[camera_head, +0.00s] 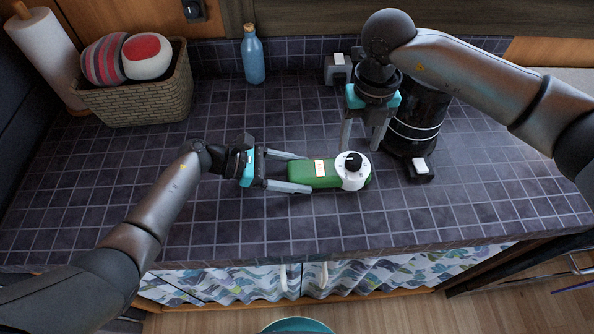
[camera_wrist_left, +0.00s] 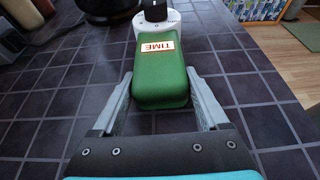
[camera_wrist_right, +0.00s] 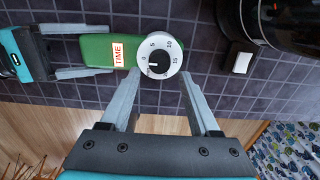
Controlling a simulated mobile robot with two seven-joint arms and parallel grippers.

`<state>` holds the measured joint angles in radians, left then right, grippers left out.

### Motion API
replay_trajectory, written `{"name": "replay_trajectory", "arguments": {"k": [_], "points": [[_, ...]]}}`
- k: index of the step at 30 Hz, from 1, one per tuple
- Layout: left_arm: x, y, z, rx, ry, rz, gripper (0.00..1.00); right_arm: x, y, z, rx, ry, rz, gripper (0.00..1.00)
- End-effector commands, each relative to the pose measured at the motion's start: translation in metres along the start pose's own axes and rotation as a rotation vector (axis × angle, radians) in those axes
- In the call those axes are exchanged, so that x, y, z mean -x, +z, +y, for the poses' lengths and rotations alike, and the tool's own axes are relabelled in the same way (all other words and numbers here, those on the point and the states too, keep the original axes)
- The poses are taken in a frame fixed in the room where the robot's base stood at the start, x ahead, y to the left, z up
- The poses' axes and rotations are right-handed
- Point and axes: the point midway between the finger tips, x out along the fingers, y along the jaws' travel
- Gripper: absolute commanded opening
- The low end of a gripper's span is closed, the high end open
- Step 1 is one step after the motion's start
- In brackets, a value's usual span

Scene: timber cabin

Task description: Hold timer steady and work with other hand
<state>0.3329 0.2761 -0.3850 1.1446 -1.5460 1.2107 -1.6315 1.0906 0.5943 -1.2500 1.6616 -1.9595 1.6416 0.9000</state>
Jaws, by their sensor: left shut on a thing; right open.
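The timer lies flat on the dark tiled counter. It has a green body (camera_head: 309,174) with a TIME label and a white round dial (camera_head: 352,181) with a black knob (camera_head: 354,160) at its right end. My left gripper (camera_head: 306,173) is shut on the left end of the green body, one finger along each side, as the left wrist view (camera_wrist_left: 160,85) also shows. My right gripper (camera_head: 362,148) points down, open and empty, just behind and above the dial. The right wrist view shows numbers around the dial (camera_wrist_right: 172,73), with the knob between and slightly beyond the open fingertips.
A black cylindrical appliance (camera_head: 412,125) with a white switch (camera_head: 421,165) stands close to the right gripper. A blue bottle (camera_head: 253,56), a woven basket (camera_head: 140,101) and a paper roll (camera_head: 48,52) stand at the back. The counter's front left is clear.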

Motion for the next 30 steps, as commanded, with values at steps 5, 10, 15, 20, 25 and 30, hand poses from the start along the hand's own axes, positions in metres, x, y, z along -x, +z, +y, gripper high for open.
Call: {"name": "replay_trajectory", "arguments": {"k": [5, 10, 15, 20, 25, 30], "points": [[0.000, 0.000, 0.000, 0.000, 0.000, -0.001, 0.13, -0.026, -0.001, 0.001, 0.000, 0.002, 0.003, 0.62], [0.000, 0.000, 0.000, 0.000, 0.000, -0.001, 0.13, -0.042, 0.000, 0.001, 0.002, 0.002, 0.001, 0.62], [0.000, 0.000, 0.000, 0.000, 0.000, -0.001, 0.13, -0.050, 0.000, 0.001, 0.001, 0.002, -0.001, 0.62], [0.000, 0.000, 0.000, 0.000, 0.000, -0.001, 0.13, -0.051, 0.000, 0.001, 0.002, 0.002, -0.002, 0.62], [0.000, 0.000, 0.000, 0.000, 0.000, -0.001, 0.13, -0.051, 0.000, 0.001, 0.002, 0.002, -0.001, 0.58], [0.000, 0.000, 0.000, 0.000, 0.000, -0.001, 0.13, -0.051, 0.000, 0.001, 0.002, 0.002, -0.001, 0.39]]}}
